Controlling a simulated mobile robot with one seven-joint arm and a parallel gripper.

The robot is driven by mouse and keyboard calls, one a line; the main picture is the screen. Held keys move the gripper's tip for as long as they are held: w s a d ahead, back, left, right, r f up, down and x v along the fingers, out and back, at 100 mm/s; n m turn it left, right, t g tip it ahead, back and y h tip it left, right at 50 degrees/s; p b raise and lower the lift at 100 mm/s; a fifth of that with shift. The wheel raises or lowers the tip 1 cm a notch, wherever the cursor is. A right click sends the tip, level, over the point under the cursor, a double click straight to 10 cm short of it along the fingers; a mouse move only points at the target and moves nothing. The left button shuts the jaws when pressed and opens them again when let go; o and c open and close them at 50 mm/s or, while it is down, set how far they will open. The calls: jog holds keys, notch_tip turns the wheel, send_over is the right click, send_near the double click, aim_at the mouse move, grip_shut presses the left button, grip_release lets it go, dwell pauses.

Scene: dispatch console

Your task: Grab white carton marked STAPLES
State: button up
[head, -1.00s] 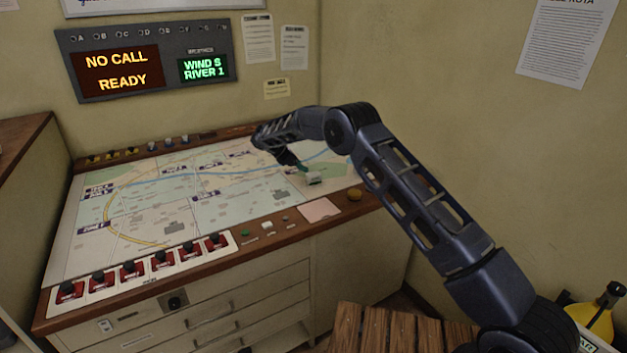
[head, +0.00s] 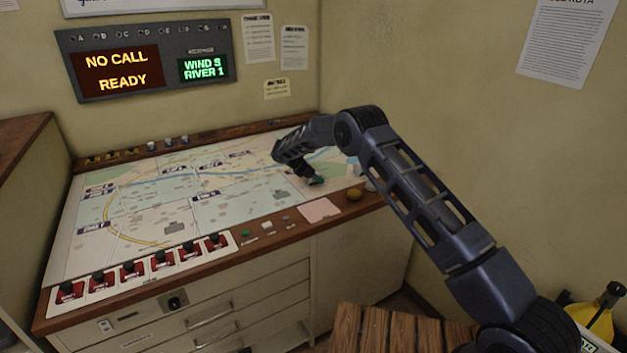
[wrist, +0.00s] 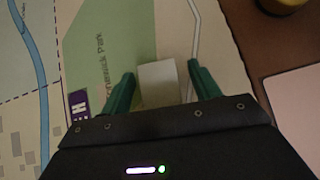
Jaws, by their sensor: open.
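A small plain white box (wrist: 159,82) lies on the map in the wrist view, between the two green fingers of my gripper (wrist: 159,90). I see no lettering on the part that shows. The fingers are open, with a narrow gap on each side of the box. In the head view my gripper (head: 316,181) is low over the right end of the map table, and it hides the box there.
The map console (head: 150,205) has a row of red switches (head: 131,272) along its front edge. A pink sheet (head: 320,209) and a round yellow-brown thing (head: 354,194) lie on the wooden border near my gripper. The wall stands close behind.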

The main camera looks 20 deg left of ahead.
jog(key=shift+w+d+f, duration=0.15)
jog(key=shift+d+f, duration=0.05)
jog(key=shift+f, duration=0.1)
jog(key=c, duration=1.1)
jog(key=shift+r, duration=0.15)
